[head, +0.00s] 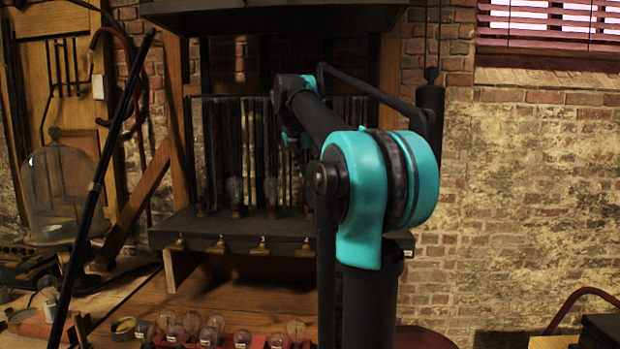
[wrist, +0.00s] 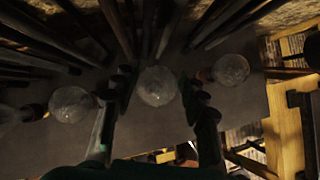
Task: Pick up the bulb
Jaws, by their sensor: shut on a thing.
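A clear round glass bulb (wrist: 157,86) sits between the two dark fingers of my gripper (wrist: 158,80) in the wrist view. The gripper is shut on this bulb, and its glass globe faces the camera. The bulb's base is hidden behind the globe. I cannot tell from the wrist view whether the bulb still touches the shelf.
Other bulbs stand on either side, left (wrist: 70,104) and right (wrist: 230,69), close to the fingers. Dark upright rods (head: 205,150) line the shelf's back. More bulbs (head: 217,323) stand on the wooden bench below. A glass bell jar (head: 60,190) is at left.

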